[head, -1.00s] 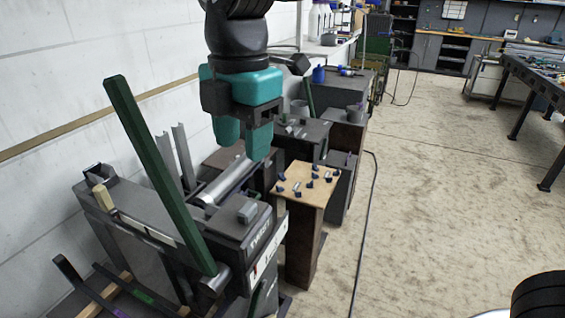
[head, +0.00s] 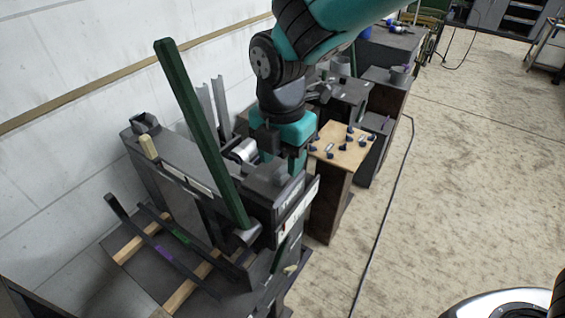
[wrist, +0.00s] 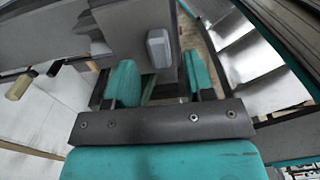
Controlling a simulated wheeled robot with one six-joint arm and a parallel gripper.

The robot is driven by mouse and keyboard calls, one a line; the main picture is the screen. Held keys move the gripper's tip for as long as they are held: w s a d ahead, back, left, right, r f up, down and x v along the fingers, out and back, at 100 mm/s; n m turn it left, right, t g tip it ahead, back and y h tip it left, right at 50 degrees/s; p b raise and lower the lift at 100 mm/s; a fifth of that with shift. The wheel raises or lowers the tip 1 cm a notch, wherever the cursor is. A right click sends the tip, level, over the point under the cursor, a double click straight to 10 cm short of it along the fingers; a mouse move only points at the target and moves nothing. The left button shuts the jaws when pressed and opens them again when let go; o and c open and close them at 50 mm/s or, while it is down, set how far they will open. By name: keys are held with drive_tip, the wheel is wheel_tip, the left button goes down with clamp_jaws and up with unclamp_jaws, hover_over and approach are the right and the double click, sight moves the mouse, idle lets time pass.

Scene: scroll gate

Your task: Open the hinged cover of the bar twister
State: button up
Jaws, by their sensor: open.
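The bar twister (head: 190,163) is a dark grey machine by the wall, with a long green lever leaning up from its front. A grey box-like part, seemingly its cover (head: 262,183), sits at its right end and looks closed. My teal gripper (head: 283,160) is open, pointing down just above and behind this part. In the wrist view its two fingers (wrist: 160,80) are apart, with a grey panel (wrist: 140,25) and a small light grey block (wrist: 158,48) on it beyond and between them. I cannot tell whether the fingers touch it. The hinge is not visible.
A wooden-topped stand (head: 342,150) with several small dark pieces is close to the right of the twister. Dark cabinets (head: 390,50) stand behind it. A rack with dark bars (head: 160,250) lies in front. The concrete floor (head: 460,180) at right is clear, except for a cable.

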sight(282, 170)
drive_tip(key=shift+f, duration=1.55)
drive_tip(key=shift+c, duration=0.2)
clamp_jaws()
